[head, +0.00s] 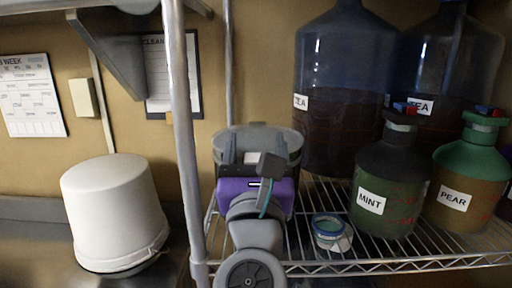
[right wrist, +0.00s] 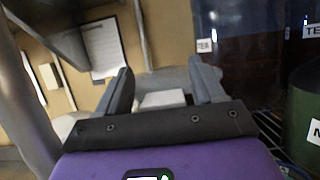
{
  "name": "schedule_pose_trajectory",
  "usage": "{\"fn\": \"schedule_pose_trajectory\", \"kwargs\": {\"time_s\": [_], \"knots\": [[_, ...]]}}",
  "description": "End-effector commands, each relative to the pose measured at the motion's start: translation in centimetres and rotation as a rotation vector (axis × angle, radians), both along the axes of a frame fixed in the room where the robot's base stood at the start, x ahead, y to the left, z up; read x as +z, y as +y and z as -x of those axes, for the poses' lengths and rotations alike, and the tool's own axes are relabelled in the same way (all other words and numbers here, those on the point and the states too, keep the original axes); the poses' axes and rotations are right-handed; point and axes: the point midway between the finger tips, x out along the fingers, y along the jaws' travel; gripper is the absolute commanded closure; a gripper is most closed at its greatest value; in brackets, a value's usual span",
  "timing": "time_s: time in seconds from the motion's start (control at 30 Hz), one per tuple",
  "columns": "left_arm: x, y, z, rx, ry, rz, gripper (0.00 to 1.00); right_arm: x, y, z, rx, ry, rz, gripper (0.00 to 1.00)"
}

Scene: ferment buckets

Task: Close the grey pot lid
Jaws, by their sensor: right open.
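The grey pot (head: 258,134) stands on the wire shelf behind the post, largely hidden by my right gripper. Its rounded grey upper part shows above the gripper; I cannot tell lid from body or how far the lid stands open. My right gripper (head: 254,150), with a purple body, is in front of the pot with its fingers pointing at it. In the right wrist view the open fingers (right wrist: 164,78) stand apart, with the grey pot (right wrist: 170,80) and a white patch beyond and between them. Contact cannot be made out. My left gripper is not in view.
A metal post (head: 182,140) rises just left of the gripper. On the right stand a MINT jug (head: 385,180), a PEAR jug (head: 465,175), large TEA carboys (head: 340,100) and a small round tub (head: 330,232). A white bucket (head: 115,210) sits on the counter at left.

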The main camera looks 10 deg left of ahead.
Motion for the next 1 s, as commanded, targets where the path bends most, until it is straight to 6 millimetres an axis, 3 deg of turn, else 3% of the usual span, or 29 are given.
{"fn": "schedule_pose_trajectory", "kwargs": {"time_s": [0.17, 0.6, 1.0], "knots": [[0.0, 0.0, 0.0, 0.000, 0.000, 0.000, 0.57, -0.2, -0.1, 0.6, 0.000, -0.001, 0.000, 0.32], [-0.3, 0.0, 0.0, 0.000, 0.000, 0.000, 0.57, -2.5, -0.8, 6.5, 0.001, -0.001, -0.001, 0.32], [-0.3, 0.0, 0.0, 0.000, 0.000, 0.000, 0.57, -2.8, -0.9, 7.0, 0.000, 0.000, 0.000, 0.32]]}}
